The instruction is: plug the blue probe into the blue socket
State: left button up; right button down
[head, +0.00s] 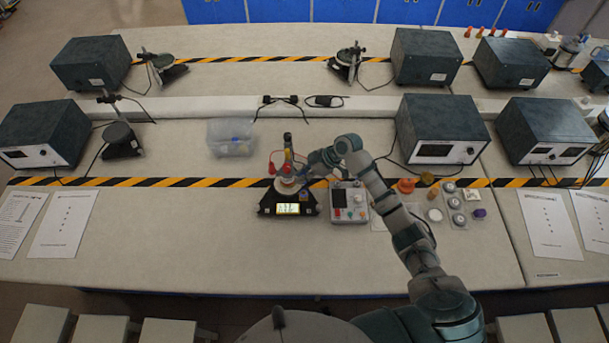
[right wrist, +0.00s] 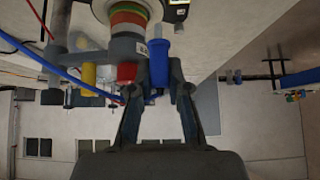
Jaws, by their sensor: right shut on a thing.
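My right gripper (head: 308,173) is over the middle of the bench, by a dark device with a lit display (head: 288,209). In the right wrist view my right gripper (right wrist: 158,82) is shut on the blue probe (right wrist: 158,52), a blue cylinder between its fingertips. A red plug or socket (right wrist: 127,72) is close beside the left finger, and a yellow one (right wrist: 88,76) is further left. A blue cable (right wrist: 50,67) runs across the left of that view. I cannot make out the blue socket for certain. My left gripper is not in view.
A grey box with a screen and coloured knobs (head: 349,204) stands just right of the gripper. A clear plastic bin (head: 231,138) is behind left. Small pots and a tray of round parts (head: 455,204) lie to the right. The front left bench is clear apart from paper sheets.

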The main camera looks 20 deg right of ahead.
jog(key=shift+f+b, duration=1.95)
jog(key=shift+f, duration=0.2)
jog(key=shift+r+p, duration=0.3)
jog(key=shift+f+b, duration=0.6)
jog(key=shift+f, duration=1.05)
dwell(0.7)
jog(key=c, duration=0.8)
grip_release()
jog(key=shift+r, duration=0.1)
